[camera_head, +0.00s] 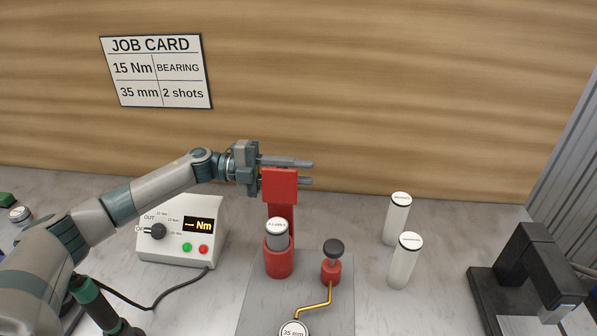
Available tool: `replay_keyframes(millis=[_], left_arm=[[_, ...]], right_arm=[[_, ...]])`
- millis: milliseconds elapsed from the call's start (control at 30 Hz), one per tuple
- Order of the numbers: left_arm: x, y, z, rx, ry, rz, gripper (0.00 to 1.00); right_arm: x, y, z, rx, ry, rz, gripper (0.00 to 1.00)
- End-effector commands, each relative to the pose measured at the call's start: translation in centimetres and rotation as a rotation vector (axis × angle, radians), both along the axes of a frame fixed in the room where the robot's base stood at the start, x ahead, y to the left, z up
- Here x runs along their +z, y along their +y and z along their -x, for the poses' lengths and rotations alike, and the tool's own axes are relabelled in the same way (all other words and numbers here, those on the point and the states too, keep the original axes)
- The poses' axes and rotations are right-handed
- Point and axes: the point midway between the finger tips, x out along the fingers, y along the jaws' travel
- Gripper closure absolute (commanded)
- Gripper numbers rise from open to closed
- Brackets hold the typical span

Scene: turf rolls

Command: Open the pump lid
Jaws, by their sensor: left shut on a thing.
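The red pump (279,263) stands on a grey plate, with a white-capped cylinder (277,235) upright in its open top. The red pump lid (280,187) stands raised at the back, above the red upright behind the cylinder. My left gripper (300,172) comes in from the left at the lid's top and is shut on it, its fingers reaching past the lid to the right. The lid hides part of the fingers. A black-knobbed red plunger (332,262) is beside the pump, with a brass pipe running to a round "35 mm" fitting (294,330). My right gripper is out of view.
A white controller box (180,249) with a dial and display stands left, its cable trailing forward. Two white cylinders (398,218) (404,262) stand right of the pump. A black device (530,275) is far right. A job card (156,72) hangs on the wooden wall.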

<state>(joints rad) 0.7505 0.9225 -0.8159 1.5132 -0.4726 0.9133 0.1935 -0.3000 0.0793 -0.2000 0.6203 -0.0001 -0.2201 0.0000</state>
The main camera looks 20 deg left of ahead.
Motion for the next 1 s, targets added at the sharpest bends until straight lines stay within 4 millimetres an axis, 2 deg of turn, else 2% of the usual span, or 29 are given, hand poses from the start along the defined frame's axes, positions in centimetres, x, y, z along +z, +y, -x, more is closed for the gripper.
replay_keyframes(millis=[300,333,400,767,1000], left_arm=[[0.0,0.1,-0.1,0.002,-0.001,-0.001,1.0],[0.0,0.1,-0.1,0.002,-0.001,-0.001,0.69],[0.0,0.1,-0.1,0.002,-0.001,-0.001,0.57],[-0.1,0.2,0.0,0.001,-0.001,0.0,0.57],[-0.4,1.9,0.4,0.003,0.0,-0.001,0.57]], right_arm=[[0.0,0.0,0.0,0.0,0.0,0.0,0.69],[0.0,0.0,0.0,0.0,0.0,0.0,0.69],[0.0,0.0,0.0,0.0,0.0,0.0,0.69],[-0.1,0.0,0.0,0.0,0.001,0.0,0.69],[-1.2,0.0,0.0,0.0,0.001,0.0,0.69]])
